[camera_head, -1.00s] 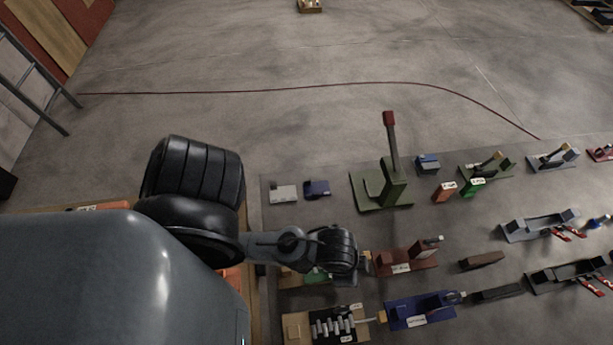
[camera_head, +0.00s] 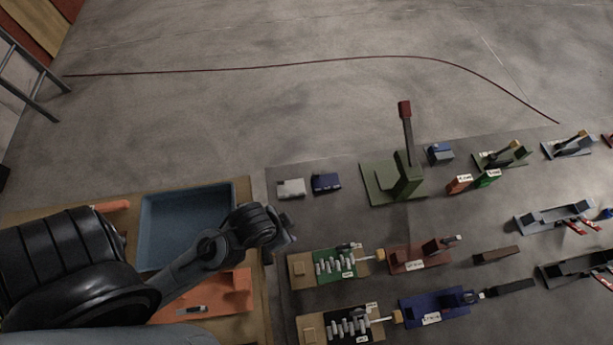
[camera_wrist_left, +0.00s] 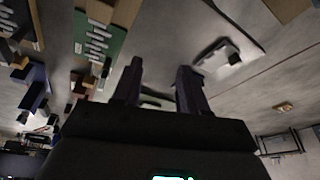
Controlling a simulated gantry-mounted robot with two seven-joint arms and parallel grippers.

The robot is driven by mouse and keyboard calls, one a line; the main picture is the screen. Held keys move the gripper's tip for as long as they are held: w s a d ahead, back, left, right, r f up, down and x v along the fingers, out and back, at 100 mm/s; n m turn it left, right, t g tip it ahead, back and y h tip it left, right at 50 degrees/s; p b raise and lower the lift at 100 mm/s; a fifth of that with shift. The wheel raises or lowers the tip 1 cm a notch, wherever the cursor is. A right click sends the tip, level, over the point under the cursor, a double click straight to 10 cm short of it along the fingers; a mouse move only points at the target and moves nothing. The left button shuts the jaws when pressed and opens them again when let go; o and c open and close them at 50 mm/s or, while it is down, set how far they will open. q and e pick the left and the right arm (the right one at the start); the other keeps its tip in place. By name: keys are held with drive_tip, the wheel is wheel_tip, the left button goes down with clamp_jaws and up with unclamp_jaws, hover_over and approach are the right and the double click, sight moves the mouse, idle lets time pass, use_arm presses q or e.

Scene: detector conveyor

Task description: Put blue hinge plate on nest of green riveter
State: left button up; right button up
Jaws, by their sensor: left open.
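The blue hinge plate (camera_head: 326,183) lies flat on the grey surface, just right of a pale grey plate. The green riveter (camera_head: 397,188) stands to its right, with a flat green base and an upright lever with a red grip. The base's nest is too small to make out clearly, and no plate shows on it. My left gripper (camera_head: 283,240) is below and left of the blue plate, apart from it. In the left wrist view my left gripper (camera_wrist_left: 159,68) is open, with nothing between its fingers. My right gripper is not in view.
A pale grey plate (camera_head: 291,189) lies beside the blue one. A blue tray (camera_head: 186,222) and an orange holder (camera_head: 235,292) sit on the wooden bench at left. Several fixtures, including a green pin board (camera_head: 333,262) and a brown-red one (camera_head: 418,257), fill the lower right.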

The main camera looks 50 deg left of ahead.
use_arm(q)
drive_tip(key=w+f+m+t+h+b, duration=0.1)
drive_tip(key=w+m+t+h, duration=0.45)
drive_tip(key=m, duration=1.55)
drive_tip(key=w+a+f+m+g+b, duration=0.1)
drive_tip(key=w+a+f+m+b, duration=0.2)
drive_tip(key=a+m, duration=0.55)
drive_tip(key=w+a+f+m+g+b, duration=0.1)
drive_tip(key=w+a+m+b, duration=0.2)
drive_tip(key=w+a+m, duration=0.55)
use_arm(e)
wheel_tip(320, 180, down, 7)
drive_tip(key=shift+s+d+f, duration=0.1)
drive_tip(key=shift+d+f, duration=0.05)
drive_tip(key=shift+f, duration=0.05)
use_arm(q)
drive_tip(key=shift+m+t+y, duration=0.25)
drive_tip(key=shift+m+y, duration=0.1)
drive_tip(key=shift+m, duration=0.55)
drive_tip(key=shift+d+f+b, duration=0.65)
drive_tip(key=shift+d+f, duration=0.75)
drive_tip(key=shift+f, duration=0.25)
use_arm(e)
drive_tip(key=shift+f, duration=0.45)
use_arm(q)
drive_tip(key=shift+w+d+f, duration=0.25)
drive_tip(key=shift+w+f, duration=0.15)
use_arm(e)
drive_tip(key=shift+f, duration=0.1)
